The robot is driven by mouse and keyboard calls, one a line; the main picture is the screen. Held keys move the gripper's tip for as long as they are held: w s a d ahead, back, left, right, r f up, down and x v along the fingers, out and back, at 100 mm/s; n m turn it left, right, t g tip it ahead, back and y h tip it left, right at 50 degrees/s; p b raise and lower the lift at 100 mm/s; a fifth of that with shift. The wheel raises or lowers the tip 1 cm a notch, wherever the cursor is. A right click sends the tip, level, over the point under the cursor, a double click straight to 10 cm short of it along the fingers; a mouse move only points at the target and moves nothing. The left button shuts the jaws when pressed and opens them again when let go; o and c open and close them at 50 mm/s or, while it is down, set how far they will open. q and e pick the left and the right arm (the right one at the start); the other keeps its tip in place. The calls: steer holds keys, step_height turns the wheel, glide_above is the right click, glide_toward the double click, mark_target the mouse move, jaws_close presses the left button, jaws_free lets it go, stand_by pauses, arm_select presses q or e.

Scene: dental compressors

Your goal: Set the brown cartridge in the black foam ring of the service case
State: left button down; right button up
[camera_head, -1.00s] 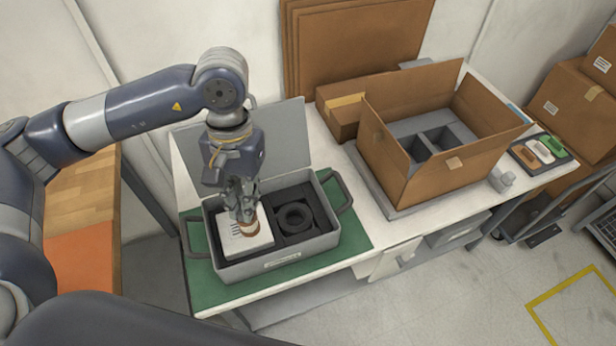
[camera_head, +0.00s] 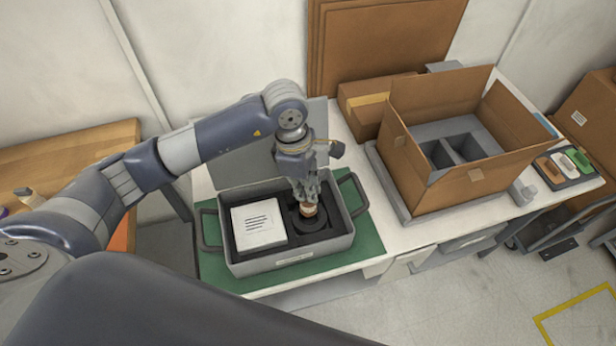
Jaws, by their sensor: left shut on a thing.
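The brown cartridge (camera_head: 308,210) is held upright in my left gripper (camera_head: 307,198), whose fingers are shut on it. It is over the black foam ring (camera_head: 306,226) in the right part of the grey service case (camera_head: 288,263). The cartridge's lower end is at the ring's middle; I cannot tell how deep it sits, as the ring's hole is mostly hidden. My right gripper is not in view.
A white card with dark lines (camera_head: 258,223) lies in the case's left part. The case stands open on a green mat (camera_head: 368,247). An open cardboard box (camera_head: 450,192) stands to the right, and a tray with several coloured pieces (camera_head: 566,181) lies beyond it.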

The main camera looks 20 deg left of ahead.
arm_select(q)
steer(key=shift+w+d+n, duration=0.1)
steer(key=shift+n, duration=0.4)
steer(key=shift+w+f+n, duration=0.1)
steer(key=shift+f+n, duration=0.2)
steer(key=shift+f, duration=0.05)
steer(key=shift+f+b, duration=1.3)
steer(key=shift+f, duration=1.45)
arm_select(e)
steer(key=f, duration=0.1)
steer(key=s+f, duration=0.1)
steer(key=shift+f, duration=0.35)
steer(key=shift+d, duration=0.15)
arm_select(q)
steer(key=shift+b, duration=0.35)
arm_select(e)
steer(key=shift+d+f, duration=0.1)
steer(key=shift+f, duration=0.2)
